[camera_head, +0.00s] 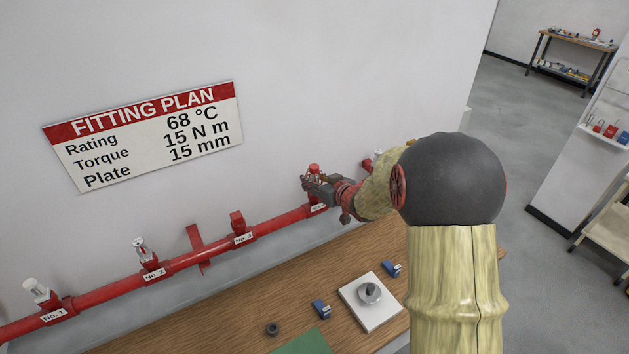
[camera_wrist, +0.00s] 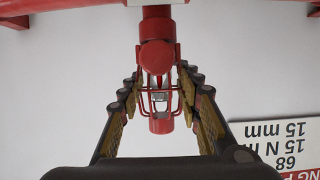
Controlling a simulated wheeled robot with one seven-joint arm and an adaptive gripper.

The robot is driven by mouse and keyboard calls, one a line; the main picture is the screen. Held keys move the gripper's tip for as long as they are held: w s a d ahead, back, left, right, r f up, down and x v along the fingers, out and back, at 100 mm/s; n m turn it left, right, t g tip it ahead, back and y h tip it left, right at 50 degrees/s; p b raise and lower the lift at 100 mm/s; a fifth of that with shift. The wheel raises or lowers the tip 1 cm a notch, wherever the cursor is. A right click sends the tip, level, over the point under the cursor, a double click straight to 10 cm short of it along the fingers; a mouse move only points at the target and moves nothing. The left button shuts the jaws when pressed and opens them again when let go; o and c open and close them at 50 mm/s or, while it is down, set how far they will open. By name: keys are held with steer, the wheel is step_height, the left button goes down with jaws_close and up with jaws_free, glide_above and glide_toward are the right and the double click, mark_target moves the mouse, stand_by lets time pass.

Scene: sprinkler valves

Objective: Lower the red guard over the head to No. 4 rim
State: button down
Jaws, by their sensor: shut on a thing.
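The red guard (camera_wrist: 160,125) is a wire cage with a solid red cap, between my gripper's fingers in the wrist view. Its red top also shows in the head view (camera_head: 314,168). My gripper (camera_wrist: 160,92) is shut on the guard, a finger on each side; it also shows at the No. 4 position in the head view (camera_head: 317,183). A small grey piece of the sprinkler head (camera_wrist: 159,97) shows through the cage wires. The cage is in line with the red No. 4 fitting (camera_wrist: 156,57); whether its rim touches is unclear. My fingers partly hide No. 4 in the head view.
A red pipe (camera_head: 190,257) runs along the wall, with heads at No. 1 (camera_head: 36,288) and No. 2 (camera_head: 139,247). A wooden bench (camera_head: 240,318) below holds a white plate (camera_head: 384,316) and small blue parts. A fitting plan sign (camera_head: 146,136) hangs above.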

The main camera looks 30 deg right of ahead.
steer(key=shift+f, duration=0.2)
steer(key=c, duration=1.2)
jaws_free()
steer(key=p+v, duration=0.3)
steer(key=v, duration=0.5)
steer(key=shift+p, duration=0.3)
